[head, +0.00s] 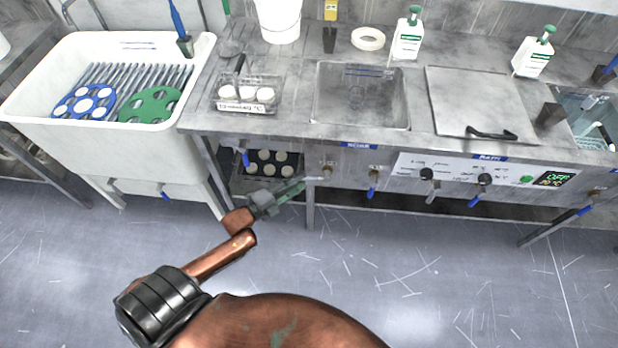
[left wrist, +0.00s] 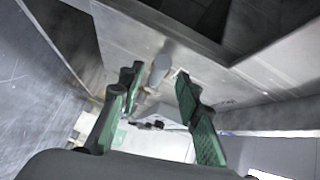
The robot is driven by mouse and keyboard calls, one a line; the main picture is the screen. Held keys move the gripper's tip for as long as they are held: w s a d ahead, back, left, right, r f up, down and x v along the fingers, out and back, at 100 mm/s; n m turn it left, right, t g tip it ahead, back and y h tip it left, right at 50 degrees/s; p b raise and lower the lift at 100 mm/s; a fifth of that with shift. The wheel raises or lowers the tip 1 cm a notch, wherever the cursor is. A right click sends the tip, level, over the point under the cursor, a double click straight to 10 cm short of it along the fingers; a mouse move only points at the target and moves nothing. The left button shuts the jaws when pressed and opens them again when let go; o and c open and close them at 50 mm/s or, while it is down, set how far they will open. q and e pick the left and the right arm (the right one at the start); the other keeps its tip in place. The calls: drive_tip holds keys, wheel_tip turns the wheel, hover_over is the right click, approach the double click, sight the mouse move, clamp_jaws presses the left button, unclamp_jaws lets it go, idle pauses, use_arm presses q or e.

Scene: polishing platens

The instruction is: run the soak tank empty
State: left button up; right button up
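The soak tank (head: 318,98) is a rectangular steel basin sunk in the bench, with a blue label (head: 358,145) below its front edge. I cannot tell its water level. Under it, a brass valve (head: 327,170) sits on the front panel. A second valve with a blue lever (head: 373,190) pointing down is to its right. My left gripper (head: 303,187) is just left of the first valve. In the left wrist view my left gripper (left wrist: 157,80) has its green fingers apart, with a rounded grey piece (left wrist: 160,68) beyond them. Contact is unclear. My right gripper is out of view.
A white sink (head: 30,95) with blue and green discs stands left. A rack of white pucks (head: 247,107) sits on the bench. A lidded bath (head: 478,95) and control panel (head: 460,175) are right. A shelf tray (head: 268,165) is beneath the bench. The floor is clear.

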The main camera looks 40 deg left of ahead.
sight(308, 178)
use_arm(q)
drive_tip(key=shift+b+x, duration=0.45)
drive_tip(key=shift+x, duration=1.7)
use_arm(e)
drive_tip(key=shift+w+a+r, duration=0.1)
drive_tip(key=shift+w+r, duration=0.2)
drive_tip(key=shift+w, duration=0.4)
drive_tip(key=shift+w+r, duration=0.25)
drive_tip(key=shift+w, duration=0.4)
use_arm(q)
drive_tip(key=shift+c, duration=0.3)
clamp_jaws()
